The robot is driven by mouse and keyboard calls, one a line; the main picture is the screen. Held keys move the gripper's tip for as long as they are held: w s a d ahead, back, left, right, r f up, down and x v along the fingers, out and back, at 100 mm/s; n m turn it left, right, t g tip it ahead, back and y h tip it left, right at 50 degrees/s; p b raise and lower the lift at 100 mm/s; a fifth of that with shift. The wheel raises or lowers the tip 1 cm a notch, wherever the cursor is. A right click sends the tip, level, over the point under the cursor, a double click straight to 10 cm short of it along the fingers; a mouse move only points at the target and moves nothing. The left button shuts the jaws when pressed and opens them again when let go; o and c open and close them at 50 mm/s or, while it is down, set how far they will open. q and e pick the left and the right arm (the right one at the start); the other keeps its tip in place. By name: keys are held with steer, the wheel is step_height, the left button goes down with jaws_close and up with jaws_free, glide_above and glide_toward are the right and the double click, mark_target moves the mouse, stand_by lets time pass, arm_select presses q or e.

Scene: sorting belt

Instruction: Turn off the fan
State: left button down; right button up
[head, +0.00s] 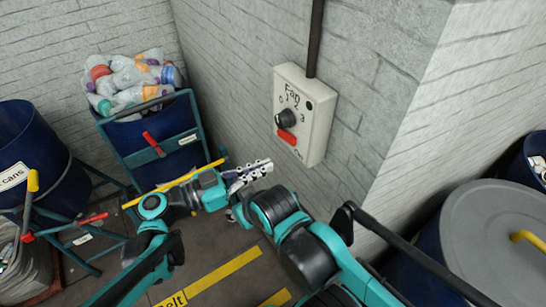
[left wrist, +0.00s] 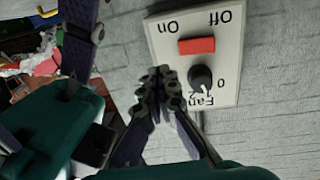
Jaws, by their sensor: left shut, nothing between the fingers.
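The fan control box (head: 319,122) is a pale box on the grey brick wall in the head view. It carries a black dial (head: 286,118) and a red switch (head: 287,137) below it. In the left wrist view the box (left wrist: 222,50) is upside down, with the red switch (left wrist: 197,46) between "On" and "Off" and the dial (left wrist: 201,78) near the numbers. My left gripper (head: 262,167) is shut and empty, below the box and apart from the switch; its fingertips (left wrist: 166,76) show beside the box. My right gripper (left wrist: 80,32) shows only in part.
A blue bin (head: 168,125) of bottles in a teal frame stands left of the box. Another blue bin (head: 40,145) stands at far left. A grey-lidded drum (head: 490,245) is at lower right. A dark conduit (head: 316,40) rises from the box. Yellow stripes mark the floor.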

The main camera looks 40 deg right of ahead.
arm_select(q)
steer(key=shift+s+a+f+p, duration=0.1)
steer(key=shift+s+a+p, duration=0.15)
steer(key=shift+a, duration=1.15)
steer(key=shift+s+a+p, duration=0.1)
steer(key=shift+s+a, duration=0.15)
steer(key=shift+a, duration=1.1)
